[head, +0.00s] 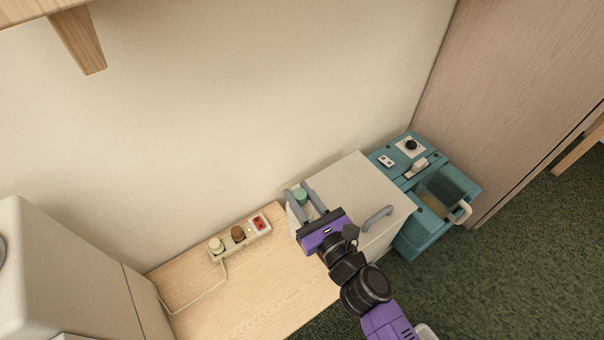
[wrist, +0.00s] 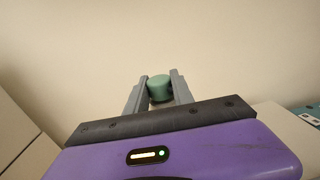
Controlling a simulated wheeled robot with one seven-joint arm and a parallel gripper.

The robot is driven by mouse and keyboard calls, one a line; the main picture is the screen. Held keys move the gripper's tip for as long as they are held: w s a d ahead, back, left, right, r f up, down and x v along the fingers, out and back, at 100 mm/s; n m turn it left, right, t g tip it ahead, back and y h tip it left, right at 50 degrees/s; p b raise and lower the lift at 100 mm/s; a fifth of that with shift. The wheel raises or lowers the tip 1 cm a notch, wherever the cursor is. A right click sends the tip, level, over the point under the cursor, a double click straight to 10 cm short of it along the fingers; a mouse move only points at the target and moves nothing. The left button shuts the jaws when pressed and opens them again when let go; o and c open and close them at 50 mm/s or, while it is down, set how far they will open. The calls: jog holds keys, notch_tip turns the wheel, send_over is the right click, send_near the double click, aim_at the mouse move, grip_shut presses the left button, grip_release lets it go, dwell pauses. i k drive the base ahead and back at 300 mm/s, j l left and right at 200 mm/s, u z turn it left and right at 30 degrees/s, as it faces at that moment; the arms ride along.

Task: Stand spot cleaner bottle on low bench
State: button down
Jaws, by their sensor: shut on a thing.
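My gripper (head: 299,191) is shut on the spot cleaner bottle, whose round green cap (head: 300,196) shows between the grey fingers. In the wrist view, the green cap (wrist: 158,81) sits between the fingertips with a little of a pale body below it. The rest of the bottle is hidden by my gripper. The low bench (head: 262,293) is a light wood surface along the wall, below and left of my gripper in the head view. In the head view the bottle appears over the gap between bench and white cabinet; its height above them I cannot tell.
A power strip (head: 240,238) with plugs and a cord lies on the bench. A white cabinet (head: 355,190) with a grey handle stands right of it, then a teal cleaning machine (head: 425,190). A pale appliance (head: 70,270) is at left. The bench front looks clear.

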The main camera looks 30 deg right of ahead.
aim_at(305, 284)
jog(key=l+u, duration=0.15)
jog(key=u, duration=0.6)
jog(key=k+l+u, duration=0.2)
jog(key=l+u, duration=0.25)
jog(key=k+l+u, duration=0.25)
jog(key=l+u, duration=0.2)
jog(key=k+l+u, duration=0.15)
jog(key=k+l, duration=0.55)
jog(key=k, duration=0.1)
